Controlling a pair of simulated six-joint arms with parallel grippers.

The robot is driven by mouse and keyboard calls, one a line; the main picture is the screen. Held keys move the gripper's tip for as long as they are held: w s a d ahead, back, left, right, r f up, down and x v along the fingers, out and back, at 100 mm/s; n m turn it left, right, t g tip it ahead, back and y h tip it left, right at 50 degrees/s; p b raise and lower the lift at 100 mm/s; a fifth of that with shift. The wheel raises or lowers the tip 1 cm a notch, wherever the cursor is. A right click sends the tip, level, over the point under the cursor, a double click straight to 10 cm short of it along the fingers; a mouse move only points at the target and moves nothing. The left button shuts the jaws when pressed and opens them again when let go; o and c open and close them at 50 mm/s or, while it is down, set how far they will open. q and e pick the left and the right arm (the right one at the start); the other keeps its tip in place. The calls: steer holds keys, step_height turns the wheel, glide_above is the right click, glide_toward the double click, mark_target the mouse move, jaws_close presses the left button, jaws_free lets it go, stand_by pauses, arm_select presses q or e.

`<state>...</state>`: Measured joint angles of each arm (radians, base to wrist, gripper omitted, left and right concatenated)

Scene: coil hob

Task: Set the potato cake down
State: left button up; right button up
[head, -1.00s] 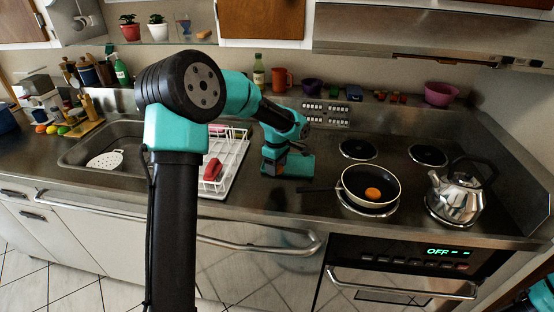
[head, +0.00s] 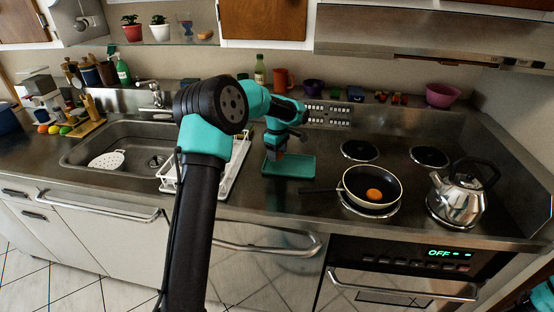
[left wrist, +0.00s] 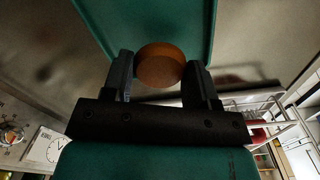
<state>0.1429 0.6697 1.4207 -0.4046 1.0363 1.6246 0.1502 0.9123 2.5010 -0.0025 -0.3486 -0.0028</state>
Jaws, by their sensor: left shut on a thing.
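My left gripper (head: 279,155) is above the teal tray (head: 303,169) on the counter, left of the hob. In the left wrist view it (left wrist: 163,80) is shut on a round brown potato cake (left wrist: 160,66), with a finger on each side. The tray also shows behind the cake in the left wrist view (left wrist: 112,22). The cake appears held above the tray; the exact gap is hard to tell. A round orange piece (head: 374,193) lies in the black frying pan (head: 357,184) on the front left coil. My right gripper is not in view.
A steel kettle (head: 460,193) stands on the front right coil. The rear coils (head: 360,150) are bare. The pan's handle (head: 318,191) points left, close to the tray. A white dish rack (head: 232,175) and the sink (head: 105,140) lie left of the tray.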

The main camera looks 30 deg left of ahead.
mark_target(277, 164)
arm_select(q)
steer(key=shift+w+a+f, duration=0.15)
steer(key=shift+w, duration=0.1)
steer(key=shift+f, duration=1.7)
steer(key=shift+f, duration=0.15)
steer(key=o, duration=0.9)
step_height(277, 164, up, 12)
steer(key=shift+r, duration=0.2)
